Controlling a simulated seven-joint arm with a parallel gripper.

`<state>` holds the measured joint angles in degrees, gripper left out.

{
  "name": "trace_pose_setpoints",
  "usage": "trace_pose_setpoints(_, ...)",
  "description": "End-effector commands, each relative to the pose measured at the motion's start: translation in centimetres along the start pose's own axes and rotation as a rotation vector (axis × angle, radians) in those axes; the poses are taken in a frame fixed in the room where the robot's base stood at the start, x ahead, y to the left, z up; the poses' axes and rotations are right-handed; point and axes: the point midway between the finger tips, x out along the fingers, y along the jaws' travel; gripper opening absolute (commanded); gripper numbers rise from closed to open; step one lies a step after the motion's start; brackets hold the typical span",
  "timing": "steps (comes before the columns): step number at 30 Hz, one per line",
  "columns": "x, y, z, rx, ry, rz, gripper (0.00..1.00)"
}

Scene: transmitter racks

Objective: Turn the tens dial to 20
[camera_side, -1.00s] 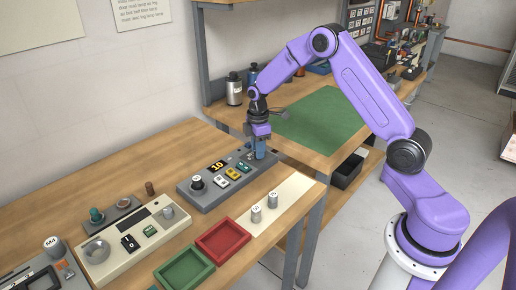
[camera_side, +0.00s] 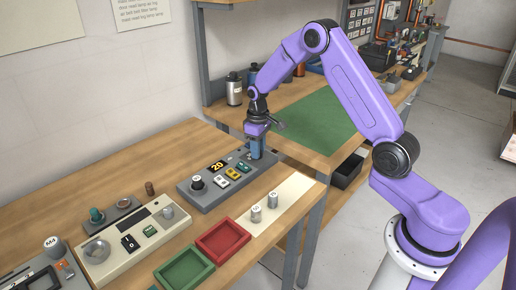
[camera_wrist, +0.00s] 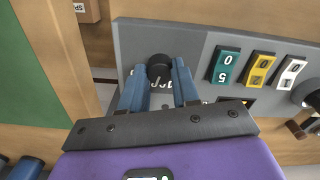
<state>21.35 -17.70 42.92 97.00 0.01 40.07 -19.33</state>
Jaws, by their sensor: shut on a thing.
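A grey panel (camera_side: 207,203) lies on the wooden bench. Its display (camera_side: 217,165) reads 20 in yellow digits. My gripper (camera_side: 256,155) points down at the panel's far right end. In the wrist view my gripper (camera_wrist: 160,86) has its two blue fingers on either side of a round black dial (camera_wrist: 159,67), shut on it. White lettering beside the dial is partly hidden by the fingers. A white key (camera_side: 219,181), a yellow key (camera_side: 232,175) and a teal key (camera_side: 244,167) sit along the panel.
A black knob (camera_side: 197,183) stands at the panel's left end. In front are two pale cylinders (camera_side: 256,213), a red tray (camera_side: 223,254) and a green tray (camera_side: 184,284). A cream panel (camera_side: 120,262) stands left. A green mat (camera_side: 320,122) lies on the bench behind.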

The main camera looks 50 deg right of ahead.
Motion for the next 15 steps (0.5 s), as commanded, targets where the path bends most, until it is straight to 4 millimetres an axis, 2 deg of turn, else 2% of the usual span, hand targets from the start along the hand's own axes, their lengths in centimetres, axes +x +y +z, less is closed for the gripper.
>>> trace_pose_setpoints(15,-0.03,0.01,0.05,0.101,-0.001,0.0,0.0)
